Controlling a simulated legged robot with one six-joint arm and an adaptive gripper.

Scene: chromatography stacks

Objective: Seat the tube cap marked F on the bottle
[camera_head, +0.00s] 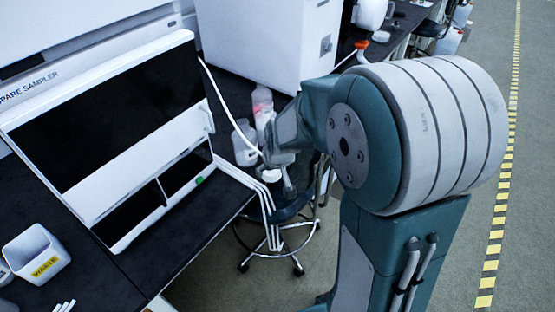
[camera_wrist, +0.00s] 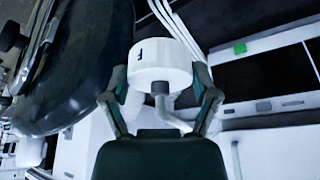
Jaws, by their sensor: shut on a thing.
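A white cap (camera_wrist: 160,62) with a black letter F on its side is held between the two fingers of my gripper (camera_wrist: 158,82) in the wrist view. A grey fitting and a white tube come off the cap's near side. In the head view the cap (camera_head: 271,175) shows as a small white disc below my gripper (camera_head: 284,170), partly hidden by it. I cannot tell which bottle is meant.
A sampler cabinet (camera_head: 120,110) fills the left, with white tubes (camera_head: 262,192) hanging over the bench edge. A round stool (camera_head: 285,208) stands below. A white waste bin (camera_head: 38,254) sits at front left. A white box (camera_head: 270,45) stands behind. Floor at right is clear.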

